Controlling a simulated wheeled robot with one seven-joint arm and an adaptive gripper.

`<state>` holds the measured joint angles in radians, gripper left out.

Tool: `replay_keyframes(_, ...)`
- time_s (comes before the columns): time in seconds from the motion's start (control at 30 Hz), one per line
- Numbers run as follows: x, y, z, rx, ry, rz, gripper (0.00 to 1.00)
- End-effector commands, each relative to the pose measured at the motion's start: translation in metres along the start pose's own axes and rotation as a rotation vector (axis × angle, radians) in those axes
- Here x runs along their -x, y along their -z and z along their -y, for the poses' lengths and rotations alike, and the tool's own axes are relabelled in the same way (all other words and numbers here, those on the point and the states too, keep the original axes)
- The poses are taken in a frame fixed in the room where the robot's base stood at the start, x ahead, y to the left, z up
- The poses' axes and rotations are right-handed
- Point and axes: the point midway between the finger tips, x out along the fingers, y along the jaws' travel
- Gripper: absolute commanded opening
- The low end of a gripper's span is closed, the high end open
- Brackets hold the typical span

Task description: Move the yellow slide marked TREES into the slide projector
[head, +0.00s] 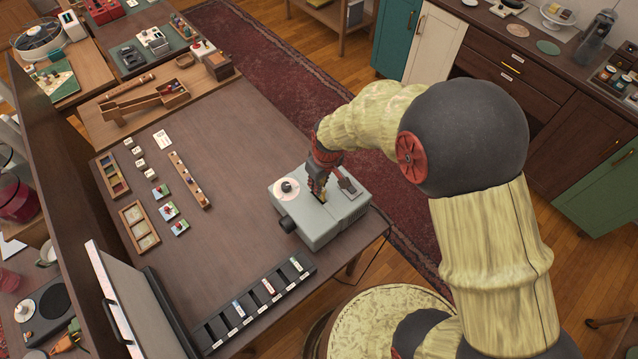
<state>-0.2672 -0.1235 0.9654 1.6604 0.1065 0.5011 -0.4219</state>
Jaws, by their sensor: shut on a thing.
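The slide projector (338,222) is a pale grey box near the right end of the brown table, with a dark lens on its left side and a round white dial on top. My gripper (320,192) points down over the top of the projector. It is shut on a small yellow piece, the yellow slide (322,198), of which only a sliver shows at the fingertips. The marking TREES cannot be read. I cannot tell how far the slide sits inside the projector, as the fingers hide the spot.
A dark slotted rack (262,311) with a few slides stands at the table's front edge. A white screen (118,300) stands left of it. Small picture blocks (168,211), a wooden strip (189,180) and wooden trays (140,227) lie at the left. The table's middle is clear.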

Motion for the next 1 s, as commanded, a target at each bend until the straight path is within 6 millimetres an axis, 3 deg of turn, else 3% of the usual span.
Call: replay_keyframes(1.0,-0.012,-0.002,0.0,0.0,0.0,0.0,0.0)
